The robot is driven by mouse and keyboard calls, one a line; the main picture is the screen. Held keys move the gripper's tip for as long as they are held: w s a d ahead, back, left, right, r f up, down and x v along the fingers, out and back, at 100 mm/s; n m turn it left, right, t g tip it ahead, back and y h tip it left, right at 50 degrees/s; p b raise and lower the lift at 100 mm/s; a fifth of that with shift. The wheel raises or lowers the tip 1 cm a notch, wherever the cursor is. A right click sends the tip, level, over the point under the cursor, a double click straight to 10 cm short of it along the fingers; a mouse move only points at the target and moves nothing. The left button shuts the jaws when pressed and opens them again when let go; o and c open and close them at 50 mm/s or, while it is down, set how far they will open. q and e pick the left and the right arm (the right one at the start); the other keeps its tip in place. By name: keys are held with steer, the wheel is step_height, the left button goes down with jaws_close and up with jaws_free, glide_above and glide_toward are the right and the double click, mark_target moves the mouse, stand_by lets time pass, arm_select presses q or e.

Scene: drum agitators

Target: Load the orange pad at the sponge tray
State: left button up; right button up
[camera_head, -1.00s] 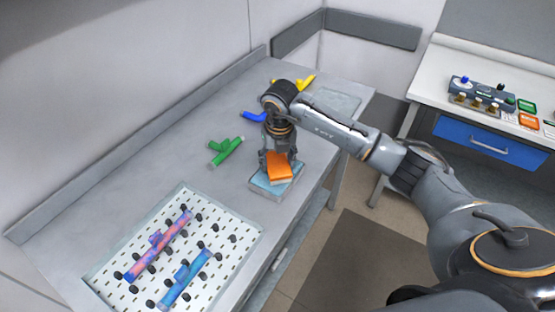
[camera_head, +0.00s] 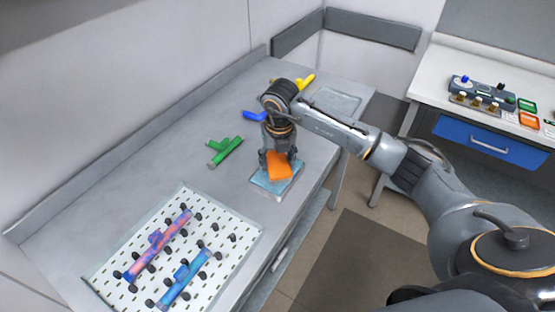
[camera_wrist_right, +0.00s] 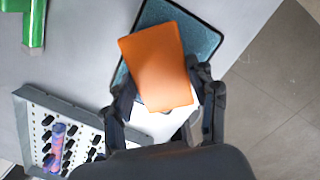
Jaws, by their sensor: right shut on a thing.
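The orange pad (camera_head: 279,165) is held in my right gripper (camera_head: 278,158), which points down with its fingers on either side of the pad. The pad is directly over the blue sponge tray (camera_head: 273,189) at the table's front edge. In the right wrist view the pad (camera_wrist_right: 158,60) is turned relative to the tray (camera_wrist_right: 201,38) and covers much of it. The right gripper's fingers (camera_wrist_right: 165,97) show at the pad's lower end. Whether the pad touches the tray surface I cannot tell. My left gripper is not in view.
A white pegboard (camera_head: 225,245) with two coloured tubes stands at the front left of the table. Green (camera_head: 226,151), blue (camera_head: 254,116) and yellow (camera_head: 307,81) pipe pieces lie behind. A second table with a control box (camera_head: 482,95) is at the right.

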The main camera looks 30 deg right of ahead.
mark_target(277, 164)
steer(key=shift+f, duration=0.1)
stand_by(0.3)
steer(key=shift+r+p, duration=2.2)
steer(key=shift+r, duration=1.35)
